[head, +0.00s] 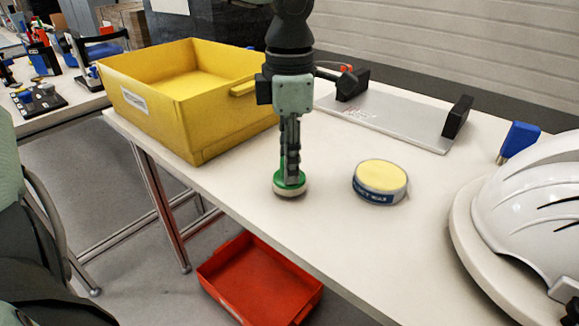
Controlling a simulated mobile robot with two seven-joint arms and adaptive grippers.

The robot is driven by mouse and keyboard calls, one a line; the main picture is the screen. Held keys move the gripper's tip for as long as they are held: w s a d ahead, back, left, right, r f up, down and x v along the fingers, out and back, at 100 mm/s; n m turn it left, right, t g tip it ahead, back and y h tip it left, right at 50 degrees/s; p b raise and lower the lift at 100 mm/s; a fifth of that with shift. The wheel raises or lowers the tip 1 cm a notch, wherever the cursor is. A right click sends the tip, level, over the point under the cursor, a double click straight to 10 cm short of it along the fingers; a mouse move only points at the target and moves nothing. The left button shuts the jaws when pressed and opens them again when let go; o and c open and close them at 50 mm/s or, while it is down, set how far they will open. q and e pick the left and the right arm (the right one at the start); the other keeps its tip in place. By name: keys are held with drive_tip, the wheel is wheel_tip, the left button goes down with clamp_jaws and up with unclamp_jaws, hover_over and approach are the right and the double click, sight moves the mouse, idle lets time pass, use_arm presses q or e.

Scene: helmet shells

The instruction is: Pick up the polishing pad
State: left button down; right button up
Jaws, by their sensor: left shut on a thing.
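The polishing pad (290,190) is a small round thing with a green top and a pale underside. It is at the front edge of the white table, left of the wax tin. My left gripper (290,170) points straight down over it and is shut on its green top. I cannot tell whether the pad's underside touches the table or is just above it. My right gripper is not in view.
A round wax tin (380,181) stands right of the pad. A yellow bin (200,125) is at the left, a grey plate with black blocks (390,122) behind. A white helmet shell (530,205) sits at the right. A red tray (262,280) is below the table edge.

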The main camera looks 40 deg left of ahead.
use_arm(q)
wheel_tip(320, 180, up, 3)
drive_tip(key=shift+r, duration=0.15)
drive_tip(key=s+r+b, duration=0.1)
drive_tip(key=s+r, duration=0.5)
drive_tip(key=s, duration=0.5)
drive_tip(key=shift+s+r, duration=0.3)
drive_tip(key=shift+s, duration=0.05)
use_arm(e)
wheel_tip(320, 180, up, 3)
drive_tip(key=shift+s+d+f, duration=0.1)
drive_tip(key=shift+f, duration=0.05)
use_arm(q)
drive_tip(key=c, duration=1.9)
unclamp_jaws()
drive_tip(key=shift+c, duration=0.2)
drive_tip(key=c, duration=0.3)
